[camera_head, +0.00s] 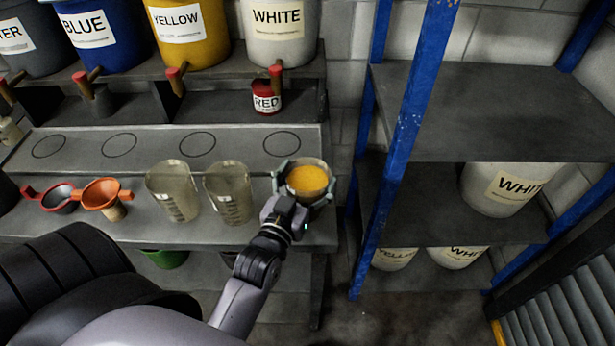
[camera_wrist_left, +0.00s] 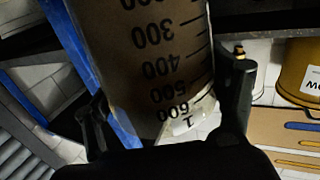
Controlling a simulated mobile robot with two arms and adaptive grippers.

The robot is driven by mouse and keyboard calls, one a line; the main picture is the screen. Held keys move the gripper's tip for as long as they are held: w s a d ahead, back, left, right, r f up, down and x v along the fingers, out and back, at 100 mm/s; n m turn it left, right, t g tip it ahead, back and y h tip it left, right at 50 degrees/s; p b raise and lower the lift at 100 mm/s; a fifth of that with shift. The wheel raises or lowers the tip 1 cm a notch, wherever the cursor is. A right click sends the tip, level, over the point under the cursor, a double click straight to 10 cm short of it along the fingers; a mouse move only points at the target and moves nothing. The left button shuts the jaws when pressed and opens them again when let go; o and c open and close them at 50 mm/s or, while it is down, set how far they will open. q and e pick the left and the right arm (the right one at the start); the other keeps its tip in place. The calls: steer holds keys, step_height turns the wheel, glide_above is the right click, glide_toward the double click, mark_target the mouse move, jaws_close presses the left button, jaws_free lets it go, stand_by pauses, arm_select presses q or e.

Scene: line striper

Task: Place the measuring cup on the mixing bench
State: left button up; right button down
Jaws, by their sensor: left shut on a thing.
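A measuring cup (camera_head: 307,178) with yellow-orange contents is in my left gripper (camera_head: 304,186), seen from above at the right end of the mixing bench (camera_head: 140,224). The fingers are shut around its sides. I cannot tell whether its base touches the bench. In the left wrist view the clear cup (camera_wrist_left: 155,60), with black markings, fills the space between the fingers of the left gripper (camera_wrist_left: 168,105). Two empty clear measuring cups, one (camera_head: 173,190) and another (camera_head: 230,192), stand on the bench to its left. My right gripper is not in view.
A raised ledge with several circles (camera_head: 197,144) runs behind. A red-labelled pot (camera_head: 267,97) and labelled buckets, including yellow (camera_head: 178,35), stand farther back. A blue-posted shelf (camera_head: 490,112) is right.

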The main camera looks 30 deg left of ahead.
arm_select(q)
steer(key=shift+r, duration=0.15)
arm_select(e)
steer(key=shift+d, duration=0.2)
arm_select(q)
steer(key=o, duration=1.9)
steer(key=shift+s, duration=0.1)
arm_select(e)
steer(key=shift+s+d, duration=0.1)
arm_select(q)
steer(key=shift+o, duration=0.2)
